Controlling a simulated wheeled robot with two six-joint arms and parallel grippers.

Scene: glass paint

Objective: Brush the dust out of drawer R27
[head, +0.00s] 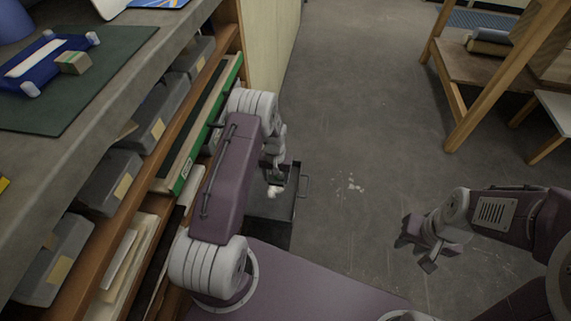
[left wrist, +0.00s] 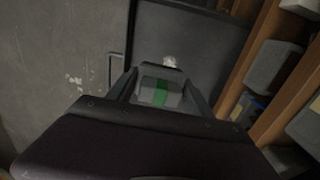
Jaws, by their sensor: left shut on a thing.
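A dark grey open drawer (head: 293,208) stands out from the shelf unit, with a bar handle at its right end. It also fills the top of the left wrist view (left wrist: 195,38), where its floor looks plain and dark. I cannot read its label. My left gripper (head: 274,180) is over the drawer, shut on a pale grey block-shaped brush with a green band (left wrist: 158,92). A small whitish tuft shows just beyond the brush; I cannot tell whether it is bristle or dust. My right gripper (head: 421,246) is open and empty over the floor at right.
Grey bins (head: 110,182) with yellow labels fill the wooden shelves at left. The bench above holds a green mat (head: 110,50) with a blue item and a green-striped block. Pale flecks (head: 350,187) mark the floor right of the drawer. A wooden table (head: 455,95) stands back right.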

